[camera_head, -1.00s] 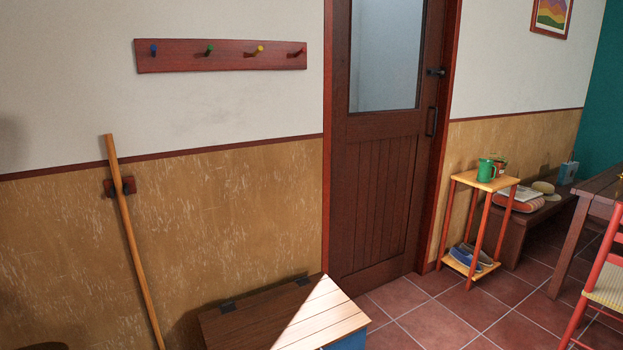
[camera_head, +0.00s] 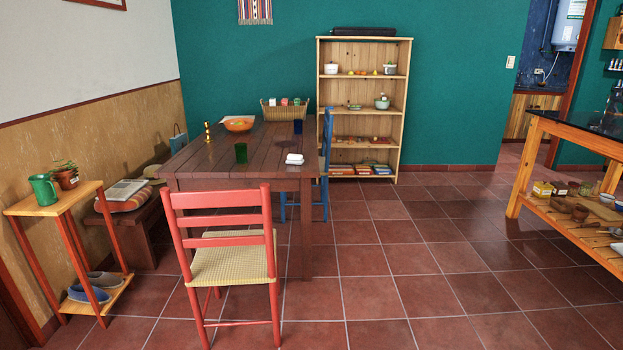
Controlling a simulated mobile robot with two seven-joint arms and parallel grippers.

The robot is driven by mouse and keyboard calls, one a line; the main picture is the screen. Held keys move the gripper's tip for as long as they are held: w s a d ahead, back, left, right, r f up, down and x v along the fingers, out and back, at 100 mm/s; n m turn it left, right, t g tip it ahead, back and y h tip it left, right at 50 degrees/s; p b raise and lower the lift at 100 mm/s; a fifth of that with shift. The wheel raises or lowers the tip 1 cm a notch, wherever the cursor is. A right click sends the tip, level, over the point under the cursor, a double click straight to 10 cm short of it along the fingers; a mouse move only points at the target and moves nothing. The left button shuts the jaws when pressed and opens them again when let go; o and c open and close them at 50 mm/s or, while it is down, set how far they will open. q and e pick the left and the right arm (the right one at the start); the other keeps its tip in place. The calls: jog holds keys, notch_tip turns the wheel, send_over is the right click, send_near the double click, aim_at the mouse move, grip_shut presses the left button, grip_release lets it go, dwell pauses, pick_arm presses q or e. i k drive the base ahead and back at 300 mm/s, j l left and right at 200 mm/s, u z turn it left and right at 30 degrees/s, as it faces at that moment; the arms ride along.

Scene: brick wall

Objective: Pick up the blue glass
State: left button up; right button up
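A small dark blue glass (camera_head: 298,126) stands upright on the wooden dining table (camera_head: 215,160), toward its far right edge. A dark green glass (camera_head: 241,153) stands nearer on the same table.
A red chair (camera_head: 227,252) stands at the table's near side and a blue chair (camera_head: 326,150) at its right. A small stand (camera_head: 50,208) with a green mug is at left. A shelf (camera_head: 363,100) stands behind. The tiled floor (camera_head: 400,270) right of the table is clear.

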aim_at(298, 123)
jog(key=i+l+z, duration=0.15)
jog(key=i, duration=0.6)
jog(key=i+l+z, duration=0.15)
jog(key=i+l, duration=0.15)
jog(key=i, duration=0.45)
jog(key=i+z, duration=0.15)
jog(key=i, duration=0.6)
jog(key=i+l+u, duration=0.1)
jog(key=i+u, duration=0.2)
jog(key=i+l+u, duration=0.25)
jog(key=i, duration=0.25)
jog(key=i+l+u, duration=0.3)
jog(key=i+j, duration=0.05)
